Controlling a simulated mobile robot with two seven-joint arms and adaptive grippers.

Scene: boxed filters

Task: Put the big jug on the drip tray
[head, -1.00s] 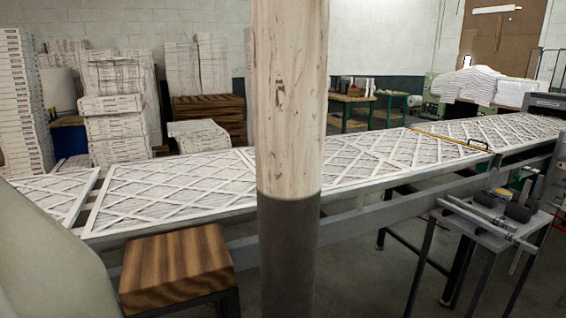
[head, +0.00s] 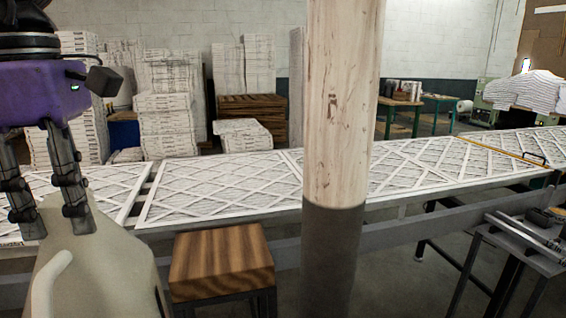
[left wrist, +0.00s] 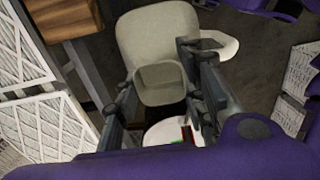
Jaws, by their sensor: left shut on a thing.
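The big jug (head: 105,270) is pale beige and stands out large at the lower left of the head view, with its looped handle at its left. My left gripper (head: 50,205) is above it, its two dark fingers down at the jug's upper part. The left wrist view shows the jug (left wrist: 158,35) with its open mouth between the fingers of my left gripper (left wrist: 155,100), which is shut on it. My right gripper is not in view.
A wood-topped stand (head: 222,258) is just right of the jug. A conveyor (head: 225,190) carrying white filters runs across behind it. A round post (head: 340,130) stands in the middle. A metal side table (head: 525,240) is at the right. Stacked filters (head: 165,110) are beyond.

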